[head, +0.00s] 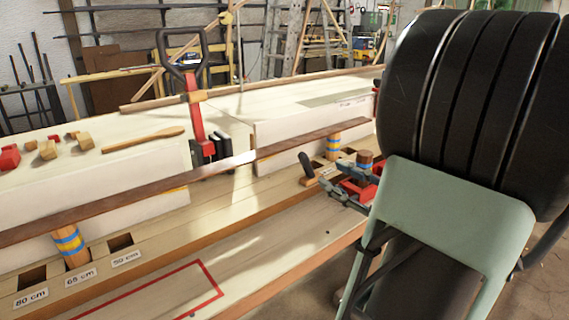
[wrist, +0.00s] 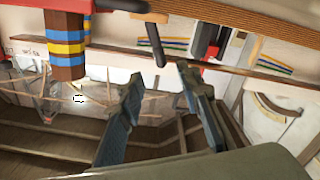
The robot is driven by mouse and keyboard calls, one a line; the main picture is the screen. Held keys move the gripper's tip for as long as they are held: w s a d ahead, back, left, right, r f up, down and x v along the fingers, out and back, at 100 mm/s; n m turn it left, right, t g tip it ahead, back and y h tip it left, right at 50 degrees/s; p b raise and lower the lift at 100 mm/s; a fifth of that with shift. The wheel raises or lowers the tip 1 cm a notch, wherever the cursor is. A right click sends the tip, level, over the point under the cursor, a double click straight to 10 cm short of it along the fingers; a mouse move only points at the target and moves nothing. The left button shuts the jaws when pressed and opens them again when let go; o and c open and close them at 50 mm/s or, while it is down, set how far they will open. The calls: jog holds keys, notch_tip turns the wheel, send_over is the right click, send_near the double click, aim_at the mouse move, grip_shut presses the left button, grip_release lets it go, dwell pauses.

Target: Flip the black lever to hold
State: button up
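A short black lever (head: 306,165) stands tilted at the bench's front edge, left of a red block (head: 358,189) with a striped peg (head: 365,163). In the wrist view, the lever (wrist: 155,42) hangs from the top, near the red part (wrist: 75,4) and striped peg (wrist: 64,45). My gripper (head: 325,187) is close to it on the right in the head view. In the wrist view my gripper (wrist: 160,72) is open, fingers apart, with the lever's end in line with the gap. I cannot tell whether they touch. No hold marking is readable.
A dark bent lath (head: 200,170) runs along the bench between striped pegs (head: 70,246) (head: 333,146). A red post with a black D-shaped handle (head: 190,95) rises behind it. Wood blocks (head: 48,149) lie at left. Square holes with length labels (head: 81,277) line the front.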

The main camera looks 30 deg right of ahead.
aim_at(308, 161)
jog(key=w, duration=0.3)
jog(key=w+b, duration=0.1)
jog(key=w, duration=0.6)
jog(key=shift+w+a+b, duration=0.3)
jog(key=shift+a+b, duration=0.05)
jog(key=shift+a, duration=0.05)
jog(key=shift+c, duration=0.7)
grip_shut()
